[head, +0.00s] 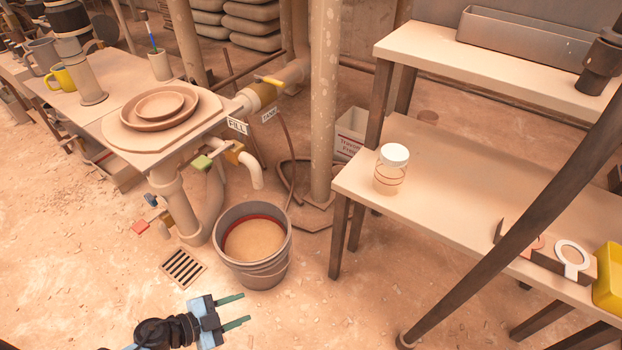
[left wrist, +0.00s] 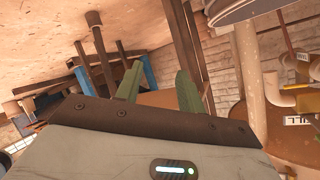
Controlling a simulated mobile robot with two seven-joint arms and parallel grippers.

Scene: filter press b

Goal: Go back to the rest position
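My left gripper (head: 236,311) is at the lower middle of the head view, over the bare floor in front of the bucket. Its two green fingers are apart with nothing between them. The same fingers show in the left wrist view (left wrist: 158,88), spread and empty. My right gripper is not in the head view.
A grey bucket (head: 267,274) with brownish contents stands just beyond my left gripper, beside a floor drain (head: 183,267). A bench (head: 450,190) with a white-lidded jar (head: 391,168) is at right. A table with pipes and valves (head: 115,130) is at left. A dark slanted pole (head: 530,220) crosses the right.

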